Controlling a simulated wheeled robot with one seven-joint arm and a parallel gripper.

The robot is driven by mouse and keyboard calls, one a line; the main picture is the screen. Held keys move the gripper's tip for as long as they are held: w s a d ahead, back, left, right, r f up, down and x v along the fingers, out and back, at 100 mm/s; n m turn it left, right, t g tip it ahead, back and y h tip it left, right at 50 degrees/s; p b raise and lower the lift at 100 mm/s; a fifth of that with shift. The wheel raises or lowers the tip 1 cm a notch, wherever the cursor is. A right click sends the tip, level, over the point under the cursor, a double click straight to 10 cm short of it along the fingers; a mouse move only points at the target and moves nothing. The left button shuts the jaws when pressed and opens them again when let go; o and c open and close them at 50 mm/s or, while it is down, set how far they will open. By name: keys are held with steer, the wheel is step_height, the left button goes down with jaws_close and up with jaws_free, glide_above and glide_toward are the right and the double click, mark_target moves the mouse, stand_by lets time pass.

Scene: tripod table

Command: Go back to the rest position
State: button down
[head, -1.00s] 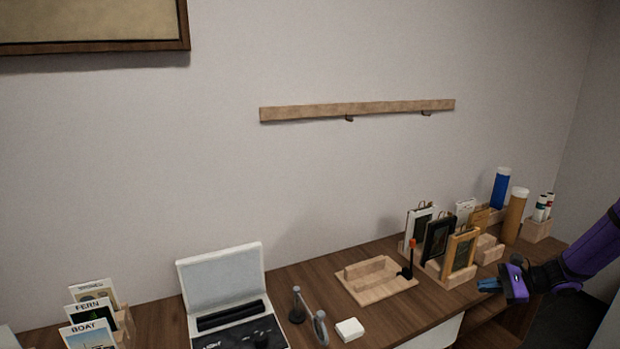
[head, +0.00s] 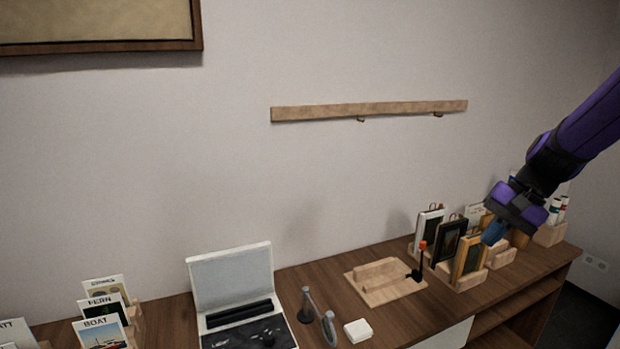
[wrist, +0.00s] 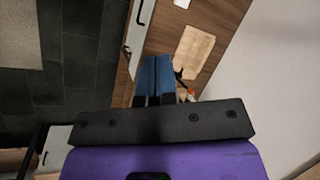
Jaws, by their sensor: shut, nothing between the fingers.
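My gripper (head: 494,233) is purple and black with blue fingers, at the right of the head view. It is raised in front of the right end of the table and empty, with its fingers together. In the wrist view the blue fingers (wrist: 154,80) lie side by side and point over the table top. The gripper and arm hide part of the tubes and holders at the table's right end.
The wooden table (head: 400,318) holds small frames in wooden stands (head: 449,240), a wooden tray (head: 392,293), a white block (head: 358,330), an open case (head: 231,278) and cards (head: 102,333). A wooden rail (head: 370,110) with hooks is on the wall, which is clear below it.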

steer(key=s+a+r+n+t+h, duration=0.2)
steer(key=s+r, duration=0.3)
steer(key=s, duration=0.5)
steer(key=s+a+r+n+t+h, duration=0.2)
steer(key=s+r, duration=0.4)
steer(key=s, duration=0.5)
steer(key=shift+s+a+n+h, duration=0.25)
steer(key=shift+n+h, duration=0.35)
steer(key=shift+n, duration=0.8)
steer(key=shift+w, duration=0.1)
